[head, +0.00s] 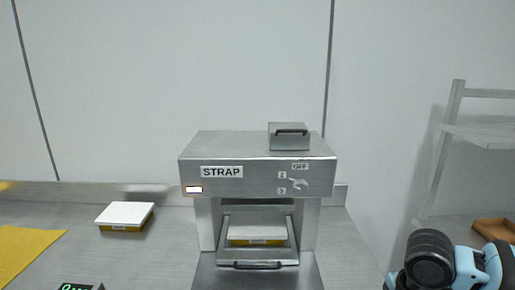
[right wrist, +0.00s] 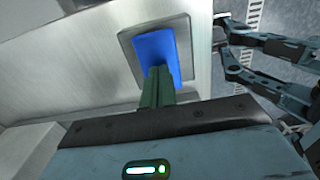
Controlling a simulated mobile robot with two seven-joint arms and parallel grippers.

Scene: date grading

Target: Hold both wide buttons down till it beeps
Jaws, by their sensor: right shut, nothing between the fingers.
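A wide blue button (right wrist: 180,45) sits on a grey backing plate (right wrist: 128,40) in the right wrist view. My right gripper (right wrist: 158,72) is shut and empty, its green fingertips over the lower part of the button. I cannot tell whether they touch it or press it in. The other button is not visible. The steel machine labelled STRAP (head: 250,150) stands in the middle of the head view, with a small lit panel (head: 194,189) on its front left. Only my right arm shows at the lower right there; its gripper is out of that view. My left gripper is not in view.
A white-topped box (head: 254,232) sits in the machine's opening. Another white-topped box (head: 125,214) stands left on the steel counter (head: 150,255), near a yellow mat (head: 25,248). A shelf rack (head: 485,133) stands at right.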

